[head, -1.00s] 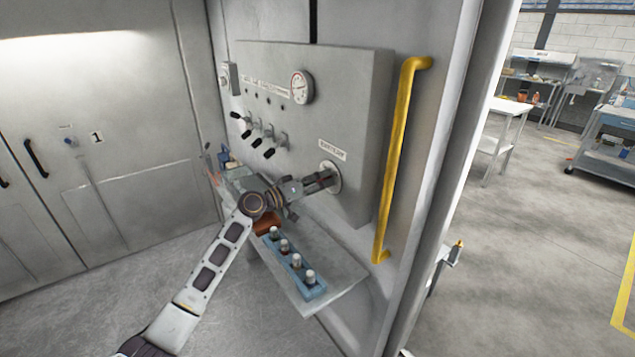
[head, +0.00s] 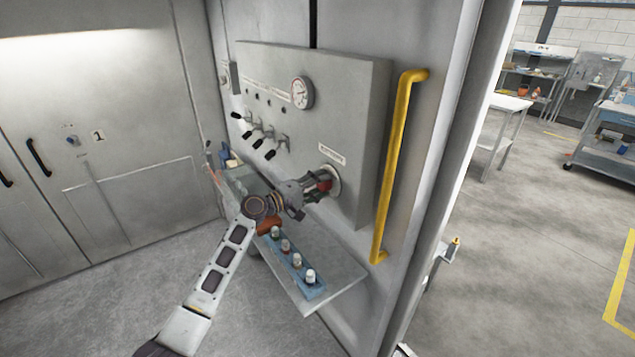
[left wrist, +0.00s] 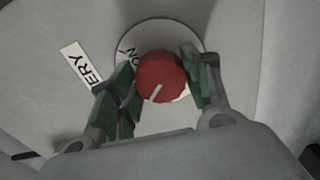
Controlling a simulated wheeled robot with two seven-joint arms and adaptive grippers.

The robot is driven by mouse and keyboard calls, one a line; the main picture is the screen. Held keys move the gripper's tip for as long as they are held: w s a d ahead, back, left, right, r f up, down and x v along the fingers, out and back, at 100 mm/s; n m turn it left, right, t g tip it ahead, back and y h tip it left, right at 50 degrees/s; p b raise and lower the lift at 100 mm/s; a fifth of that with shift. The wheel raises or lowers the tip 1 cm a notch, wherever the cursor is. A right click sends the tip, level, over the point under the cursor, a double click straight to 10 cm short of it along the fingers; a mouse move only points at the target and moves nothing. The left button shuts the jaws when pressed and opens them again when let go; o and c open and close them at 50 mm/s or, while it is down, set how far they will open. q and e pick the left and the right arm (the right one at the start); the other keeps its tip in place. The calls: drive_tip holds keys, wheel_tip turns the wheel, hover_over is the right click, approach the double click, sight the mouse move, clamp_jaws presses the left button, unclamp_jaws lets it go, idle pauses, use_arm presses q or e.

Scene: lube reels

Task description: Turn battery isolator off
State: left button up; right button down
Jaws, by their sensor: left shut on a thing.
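The battery isolator is a round red knob (left wrist: 161,77) with a white pointer line, on a pale round plate (left wrist: 190,38) marked "ON". In the left wrist view the knob sits between the green-padded fingers of my left gripper (left wrist: 162,85), which is shut on it. The pointer line slants toward the lower left of that view. In the head view my left gripper (head: 322,183) reaches the isolator plate (head: 333,176) below the battery label (head: 332,154), and a bit of the red knob shows between the fingers. My right gripper is not in view.
The grey panel (head: 350,110) also bears a gauge (head: 302,93) and several black-tipped levers (head: 257,142). A yellow handrail (head: 394,170) stands right of it. Below, a shelf (head: 345,275) carries a blue tray (head: 315,293) with several small bottles. Open floor lies at the right.

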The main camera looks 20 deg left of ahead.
use_arm(q)
drive_tip(key=shift+r+n, duration=0.15)
drive_tip(key=shift+n, duration=0.25)
drive_tip(key=o, duration=1)
drive_tip(key=shift+v, duration=6.1)
